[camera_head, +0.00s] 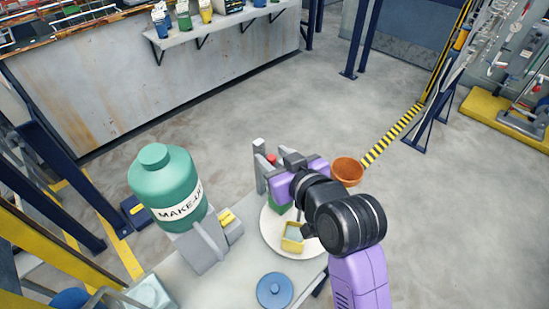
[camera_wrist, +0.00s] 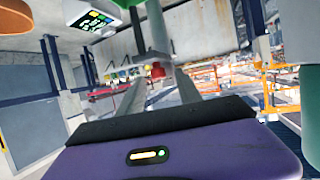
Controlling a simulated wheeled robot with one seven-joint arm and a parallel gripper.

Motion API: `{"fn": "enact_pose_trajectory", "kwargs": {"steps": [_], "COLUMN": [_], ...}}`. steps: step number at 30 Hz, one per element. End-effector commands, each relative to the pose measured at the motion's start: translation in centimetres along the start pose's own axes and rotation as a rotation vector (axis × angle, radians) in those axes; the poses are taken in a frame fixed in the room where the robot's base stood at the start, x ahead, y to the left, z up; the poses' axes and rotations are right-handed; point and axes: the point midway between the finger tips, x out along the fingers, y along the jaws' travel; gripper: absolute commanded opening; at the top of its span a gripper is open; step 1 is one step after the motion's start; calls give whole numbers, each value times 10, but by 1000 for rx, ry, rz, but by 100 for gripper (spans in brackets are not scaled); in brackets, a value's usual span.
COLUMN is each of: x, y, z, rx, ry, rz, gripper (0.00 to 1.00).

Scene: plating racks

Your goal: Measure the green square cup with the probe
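A green square-looking cup (camera_head: 276,206) stands on a white round plate (camera_head: 272,244), mostly hidden behind my gripper in the head view. A yellow square cup (camera_head: 292,238) stands in front of it on the same plate. A small red-ended piece (camera_head: 271,159), possibly the probe, shows beside a grey post (camera_head: 258,165). In the wrist view a red piece (camera_wrist: 157,70) lies between or beyond my fingertips. My gripper (camera_wrist: 162,82) has its two grey fingers apart; I see no contact with the red piece. A device with a lit display (camera_wrist: 92,20) shows at upper left.
A teal MAKE-UP tank (camera_head: 165,185) stands left of the plate. A blue round disc (camera_head: 275,290) lies at the table's front. A brown-orange bowl (camera_head: 347,170) is right of my gripper. Open floor lies beyond, before a wall shelf (camera_head: 215,24) with several containers.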

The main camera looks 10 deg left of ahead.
Motion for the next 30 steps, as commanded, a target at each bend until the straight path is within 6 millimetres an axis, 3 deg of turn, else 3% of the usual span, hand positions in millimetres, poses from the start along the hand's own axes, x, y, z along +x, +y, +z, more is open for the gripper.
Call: {"fn": "enact_pose_trajectory", "kwargs": {"steps": [11,22,30], "x": [-6,-61,-78], "y": [0,0,0], "z": [3,2,1], "rx": [1,1,1], "ry": [-4,-1,-3], "rz": [1,1,0], "gripper": [41,41,41]}}
